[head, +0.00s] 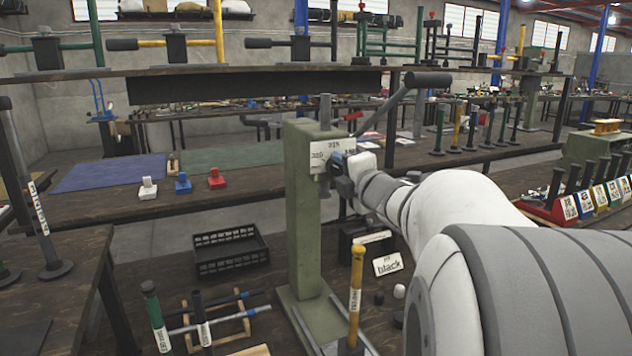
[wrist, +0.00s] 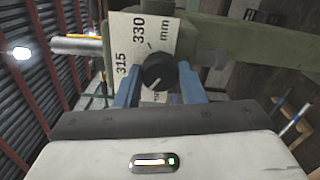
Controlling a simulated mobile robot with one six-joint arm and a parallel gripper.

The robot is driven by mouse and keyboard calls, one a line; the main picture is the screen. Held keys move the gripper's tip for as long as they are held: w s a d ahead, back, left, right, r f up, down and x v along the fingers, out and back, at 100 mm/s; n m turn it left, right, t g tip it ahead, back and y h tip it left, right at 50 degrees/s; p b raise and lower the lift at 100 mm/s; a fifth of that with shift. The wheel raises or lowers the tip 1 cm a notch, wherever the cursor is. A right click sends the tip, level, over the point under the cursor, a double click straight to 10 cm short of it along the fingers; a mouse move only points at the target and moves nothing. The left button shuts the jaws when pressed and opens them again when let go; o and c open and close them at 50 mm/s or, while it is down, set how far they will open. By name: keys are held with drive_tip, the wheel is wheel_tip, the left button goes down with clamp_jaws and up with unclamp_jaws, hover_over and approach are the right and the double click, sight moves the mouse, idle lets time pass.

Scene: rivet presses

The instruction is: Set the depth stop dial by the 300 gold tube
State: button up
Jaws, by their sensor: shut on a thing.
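The depth stop dial is a black round knob (wrist: 158,72) on a white plate (wrist: 138,38) marked 315, 330 and mm in the wrist view. A pale line shows on the knob; which mark it points to is unclear. The plate also shows in the head view (head: 334,153) on a green press column (head: 305,215). My gripper (wrist: 160,85) has its blue fingers closed on the knob's two sides; in the head view (head: 338,172) it hides the knob. A gold tube (head: 355,285) with a white label stands upright at the front; its print is too small to read surely.
A long press lever (head: 385,108) slants above my wrist. A black crate (head: 231,250) and a rack with tubes (head: 215,318) are left of the press. A "black" card (head: 388,264) and small caps (head: 399,291) are right of it.

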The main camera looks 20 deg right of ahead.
drive_tip(key=shift+n, duration=0.4)
drive_tip(key=o, duration=1)
drive_tip(key=s+p, duration=0.1)
drive_tip(key=s, duration=0.6)
drive_tip(key=shift+s+d, duration=0.15)
drive_tip(key=shift+s, duration=0.25)
